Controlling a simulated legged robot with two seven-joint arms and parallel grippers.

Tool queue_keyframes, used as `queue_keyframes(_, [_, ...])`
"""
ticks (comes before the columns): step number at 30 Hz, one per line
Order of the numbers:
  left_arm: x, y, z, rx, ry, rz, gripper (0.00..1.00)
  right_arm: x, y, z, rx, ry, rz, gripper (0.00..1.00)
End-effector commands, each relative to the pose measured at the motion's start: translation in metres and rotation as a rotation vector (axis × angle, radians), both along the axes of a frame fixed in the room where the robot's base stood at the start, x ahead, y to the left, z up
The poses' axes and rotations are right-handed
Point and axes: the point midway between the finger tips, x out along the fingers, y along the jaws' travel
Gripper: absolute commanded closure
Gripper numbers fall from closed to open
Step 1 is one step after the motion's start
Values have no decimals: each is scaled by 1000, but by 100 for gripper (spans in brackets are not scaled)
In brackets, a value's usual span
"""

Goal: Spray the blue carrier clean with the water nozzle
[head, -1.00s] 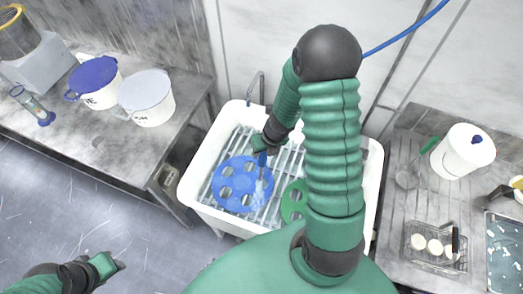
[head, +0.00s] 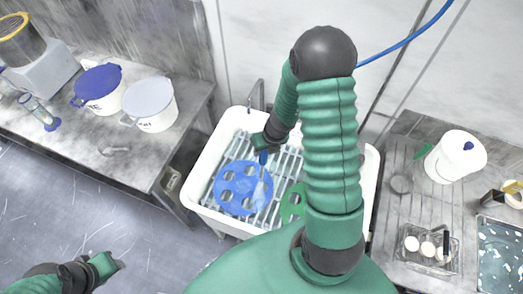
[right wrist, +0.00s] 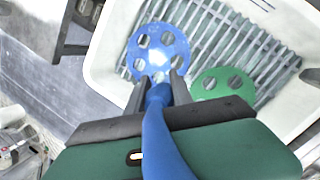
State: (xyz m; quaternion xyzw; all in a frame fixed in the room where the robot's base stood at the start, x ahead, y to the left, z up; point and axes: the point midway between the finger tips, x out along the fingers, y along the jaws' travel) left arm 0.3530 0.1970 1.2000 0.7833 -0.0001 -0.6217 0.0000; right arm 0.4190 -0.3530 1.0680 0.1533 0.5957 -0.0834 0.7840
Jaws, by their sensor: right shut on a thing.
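The blue carrier (head: 232,186), a round disc with several holes, lies on the slatted rack in the white sink (head: 197,190). It also shows in the right wrist view (right wrist: 177,46). My right gripper (head: 264,150) is above its far edge, shut on the blue water nozzle (right wrist: 157,92), which points down at the disc. A pale spray patch shows on the right part of the disc. A blue hose (right wrist: 160,145) trails from the nozzle. My left gripper (head: 104,265) is at the lower left, over the floor, away from the sink; its finger gap is unclear.
A green carrier (right wrist: 222,82) lies on the rack beside the blue one, partly hidden by my arm in the head view. A faucet (head: 257,95) stands at the sink's back. Lidded buckets stand on the left bench; a white container (head: 452,157) and wire basket (head: 428,252) are on the right.

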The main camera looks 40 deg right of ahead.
Motion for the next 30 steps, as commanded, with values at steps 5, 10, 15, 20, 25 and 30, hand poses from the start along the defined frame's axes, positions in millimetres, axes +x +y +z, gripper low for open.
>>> queue_keyframes(5, [0,0,29,0,-1,0,60,11,-24,8,-1,1,0,100])
queue_keyframes(10, [0,0,50,0,-1,0,60,22,-46,8,-2,2,1,100])
queue_keyframes(15, [0,0,72,0,-1,0,60,33,-68,8,-2,2,0,100])
queue_keyframes(20, [0,0,90,0,-1,0,60,44,-88,7,-2,1,0,100])
queue_keyframes(25, [0,0,100,0,-1,0,60,56,-110,4,-4,-1,1,100])
queue_keyframes(30, [0,0,100,0,-1,0,60,67,-132,0,-4,-1,1,100])
